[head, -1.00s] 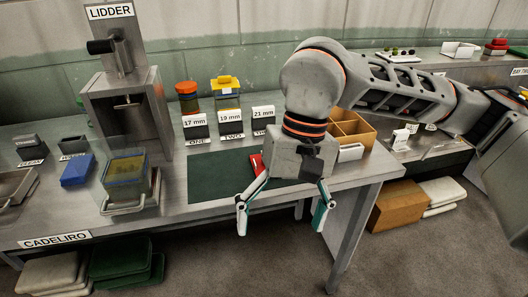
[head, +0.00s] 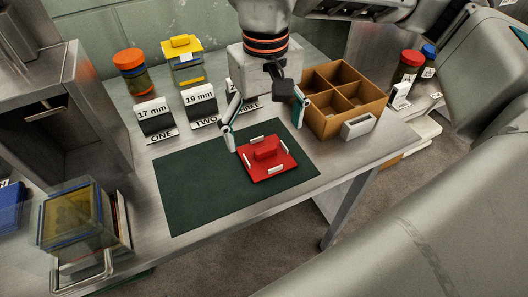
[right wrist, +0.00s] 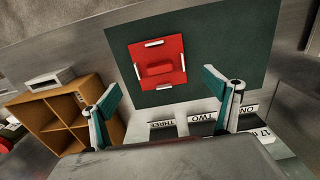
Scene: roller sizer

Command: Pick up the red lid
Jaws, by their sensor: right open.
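The red lid (head: 267,157) is a square plate with a raised block handle and white strips along its edges. It lies flat on the dark green mat (head: 190,192), near the mat's right side. My right gripper (head: 265,119) is open and empty, behind and above the lid in the head view. In the right wrist view the lid (right wrist: 158,62) lies beyond the open fingertips (right wrist: 162,96), with a gap between. My left gripper is not in view.
A wooden divided box (head: 345,98) stands close right of my right gripper. Number cards (head: 155,120) stand behind the mat. An orange-lidded jar (head: 131,70) and a yellow-lidded container (head: 183,62) stand further back. A clear bin (head: 75,218) is at the left.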

